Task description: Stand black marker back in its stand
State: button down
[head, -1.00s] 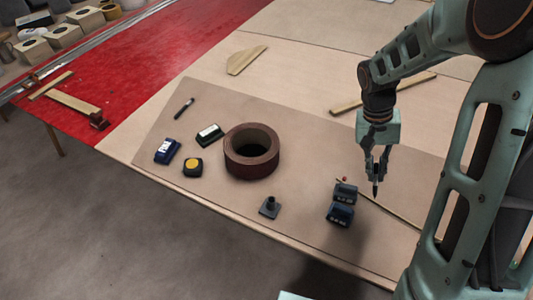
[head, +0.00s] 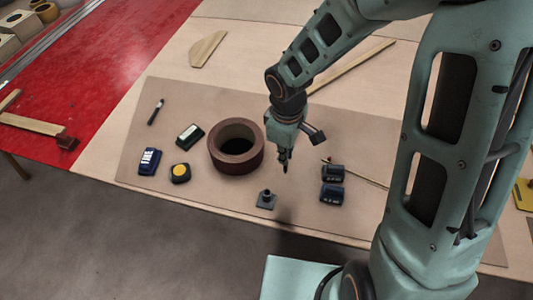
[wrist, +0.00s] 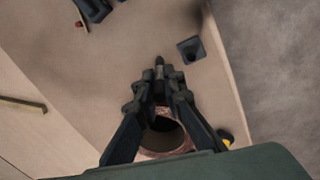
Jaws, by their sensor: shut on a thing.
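My gripper (head: 284,156) is shut on the black marker (head: 285,168), which points tip down above the mat. In the wrist view the marker (wrist: 159,66) shows end-on between the closed fingertips (wrist: 160,84). The stand (head: 266,200), a small dark square base with a short socket, is on the mat near the table's front edge. The marker is above the mat, apart from the stand, behind it and slightly right in the head view. The stand also shows in the wrist view (wrist: 190,48), ahead and right of the fingertips. Nothing is visible in its socket.
A large brown ring (head: 236,164) stands left of my gripper. A tape measure (head: 180,173), a blue box (head: 149,161), a dark block (head: 190,134) and a pen (head: 155,112) lie further left.

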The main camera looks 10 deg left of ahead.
jog(key=s+a+r+n+p, duration=0.1)
jog(key=s+a+n, duration=0.3)
jog(key=n, duration=0.1)
jog(key=shift+g+y, duration=0.3)
jog(key=shift+g, duration=0.1)
jog(key=shift+w+a+f+b, duration=0.1)
jog(key=shift+f+b, duration=0.8)
jog(key=shift+f, duration=0.55)
jog(key=shift+a+f+b, duration=0.1)
jog(key=shift+f+b, duration=0.8)
jog(key=shift+f, duration=0.55)
jog(key=shift+f+b, duration=1.65)
jog(key=shift+f, duration=0.3)
dwell(2.3)
